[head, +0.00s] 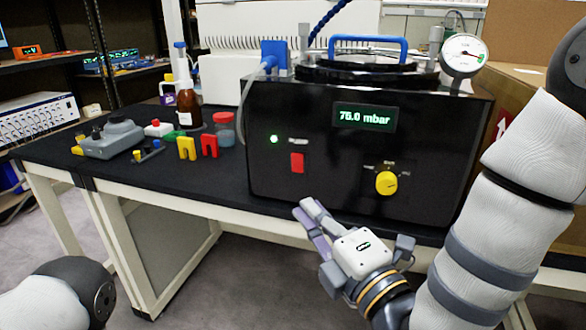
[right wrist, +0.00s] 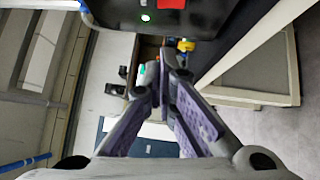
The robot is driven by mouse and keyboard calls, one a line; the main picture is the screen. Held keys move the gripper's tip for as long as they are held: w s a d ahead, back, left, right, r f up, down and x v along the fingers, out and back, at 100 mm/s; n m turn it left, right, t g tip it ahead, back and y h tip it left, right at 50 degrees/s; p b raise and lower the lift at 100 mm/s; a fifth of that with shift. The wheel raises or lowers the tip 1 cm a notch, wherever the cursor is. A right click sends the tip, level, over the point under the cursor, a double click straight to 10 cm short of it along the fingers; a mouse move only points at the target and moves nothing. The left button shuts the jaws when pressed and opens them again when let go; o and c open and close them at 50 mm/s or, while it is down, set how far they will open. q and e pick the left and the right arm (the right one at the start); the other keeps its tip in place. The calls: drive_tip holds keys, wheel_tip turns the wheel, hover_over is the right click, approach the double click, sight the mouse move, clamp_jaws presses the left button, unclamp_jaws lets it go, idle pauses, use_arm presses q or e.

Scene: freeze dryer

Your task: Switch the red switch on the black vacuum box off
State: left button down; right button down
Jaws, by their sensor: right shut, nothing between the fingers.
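The black vacuum box (head: 330,165) stands on the dark bench top, with a display reading 75.0 mbar. Its red switch (head: 297,163) is on the left part of the front, below a lit green lamp (head: 274,139). The red switch also shows at the top edge of the right wrist view (right wrist: 172,3). My right gripper (head: 308,214) is shut and empty, in front of the box and below the red switch, apart from it in the picture. In the right wrist view its fingers meet at the tips. My left gripper is outside the view; only part of my left arm shows.
A yellow knob (head: 386,183) is on the box front, right of the switch. A pressure gauge (head: 463,56) rises at its top right. A brown bottle (head: 188,105), yellow and red clips and a grey device (head: 112,138) stand left on the bench. A cardboard box (head: 515,110) is at the right.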

sight(293, 168)
drive_tip(key=x, duration=0.4)
drive_tip(key=d+x, duration=0.1)
drive_tip(key=x, duration=0.2)
drive_tip(key=w+d+x, duration=0.1)
drive_tip(key=x, duration=0.3)
drive_tip(key=shift+w+a+r+b, duration=0.1)
drive_tip(key=shift+w+b, duration=0.2)
drive_tip(key=shift+b, duration=0.05)
drive_tip(key=shift+w, duration=0.35)
